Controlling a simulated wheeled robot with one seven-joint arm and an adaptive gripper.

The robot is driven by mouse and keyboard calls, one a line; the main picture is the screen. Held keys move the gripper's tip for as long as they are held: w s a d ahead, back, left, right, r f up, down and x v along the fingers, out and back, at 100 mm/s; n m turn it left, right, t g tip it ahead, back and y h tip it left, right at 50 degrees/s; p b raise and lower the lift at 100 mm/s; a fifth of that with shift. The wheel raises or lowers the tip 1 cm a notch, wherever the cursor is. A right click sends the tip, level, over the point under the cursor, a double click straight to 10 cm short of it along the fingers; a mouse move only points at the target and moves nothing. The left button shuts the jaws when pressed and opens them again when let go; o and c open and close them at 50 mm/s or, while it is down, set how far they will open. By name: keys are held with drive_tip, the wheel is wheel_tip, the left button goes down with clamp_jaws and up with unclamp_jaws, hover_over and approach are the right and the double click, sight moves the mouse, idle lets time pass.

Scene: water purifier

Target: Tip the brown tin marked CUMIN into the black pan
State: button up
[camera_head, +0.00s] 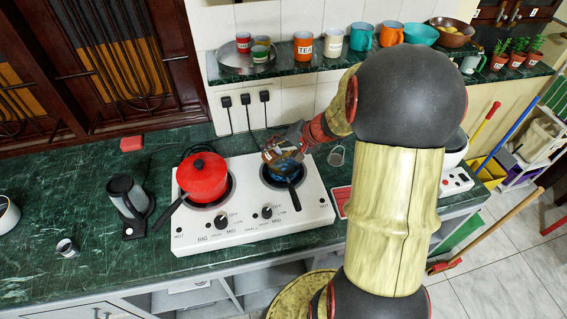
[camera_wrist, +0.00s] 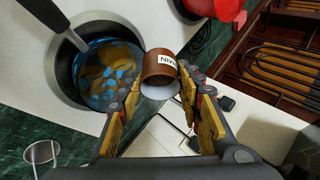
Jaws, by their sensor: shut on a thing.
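The brown tin (camera_wrist: 159,64) shows a white label with the letters "MIN" in the wrist view. It lies tilted between the fingers of my gripper (camera_wrist: 160,84), which is shut on it. A pale round end of the tin faces the wrist camera. The black pan (camera_wrist: 66,84) is beside the tin, to its left in the wrist view, with blue and yellow-brown contents inside. In the head view, my gripper (camera_head: 284,146) is over the pan (camera_head: 293,190) on the right burner, partly covering it. I cannot tell whether anything is pouring.
A red lidded pot (camera_head: 202,176) sits on the left burner of the white stove (camera_head: 255,222). A shelf (camera_head: 285,68) with mugs runs behind.

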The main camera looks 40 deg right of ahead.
drive_tip(key=shift+s+d+r+m+t+y+b, duration=0.1)
drive_tip(key=shift+d+r+m+t+y+b, duration=0.15)
drive_tip(key=shift+t+y+b, duration=0.45)
idle(2.5)
drive_tip(key=shift+s+d+f+m+t+y+b, duration=0.15)
drive_tip(key=shift+f+m+t+y+b, duration=0.1)
drive_tip(key=shift+f+t+y+b, duration=0.35)
idle(1.9)
drive_tip(key=shift+d+t+y, duration=0.1)
drive_tip(key=shift+t+y, duration=0.3)
drive_tip(key=shift+y, duration=0.2)
idle(1.7)
